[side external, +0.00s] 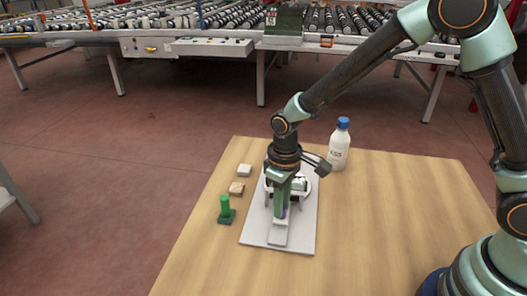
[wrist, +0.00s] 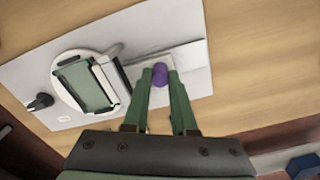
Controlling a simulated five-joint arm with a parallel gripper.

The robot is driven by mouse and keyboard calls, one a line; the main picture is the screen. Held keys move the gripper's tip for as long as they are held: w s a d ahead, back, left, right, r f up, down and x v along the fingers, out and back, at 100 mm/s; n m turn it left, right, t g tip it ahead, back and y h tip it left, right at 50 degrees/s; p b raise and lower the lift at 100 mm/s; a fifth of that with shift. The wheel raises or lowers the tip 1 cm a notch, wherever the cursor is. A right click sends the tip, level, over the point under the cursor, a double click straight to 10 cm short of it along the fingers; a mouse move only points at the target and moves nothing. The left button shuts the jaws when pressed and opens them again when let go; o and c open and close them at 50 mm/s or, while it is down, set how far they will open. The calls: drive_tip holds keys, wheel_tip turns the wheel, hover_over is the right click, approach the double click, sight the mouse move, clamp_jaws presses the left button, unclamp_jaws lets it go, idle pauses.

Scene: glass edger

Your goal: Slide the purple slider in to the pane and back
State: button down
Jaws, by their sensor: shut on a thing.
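The purple slider (wrist: 160,71) is a small rounded knob between the two green fingers of my gripper (wrist: 160,80) in the wrist view. My gripper is shut on it. In the side external view my gripper (side external: 282,208) points down over a pale track (side external: 279,236) on the grey board, and the fingers mostly hide the slider. The pane (wrist: 84,88) is a dark green rectangle inside a white rounded holder (wrist: 62,73), left of the fingers in the wrist view. The side view shows only part of the holder behind my gripper.
The grey base board (side external: 306,232) lies on the wooden table (side external: 370,230). A white bottle with a blue cap (side external: 339,150) stands behind the board. A white block (side external: 244,170), a brown block (side external: 237,188) and a green post (side external: 226,209) stand to its left.

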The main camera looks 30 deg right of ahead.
drive_tip(key=shift+s+a, duration=1.65)
drive_tip(key=c, duration=0.7)
unclamp_jaws()
drive_tip(key=shift+r, duration=0.1)
drive_tip(key=shift+w+r, duration=0.1)
drive_tip(key=shift+r, duration=0.15)
wheel_tip(320, 180, up, 12)
drive_tip(key=shift+f, duration=0.25)
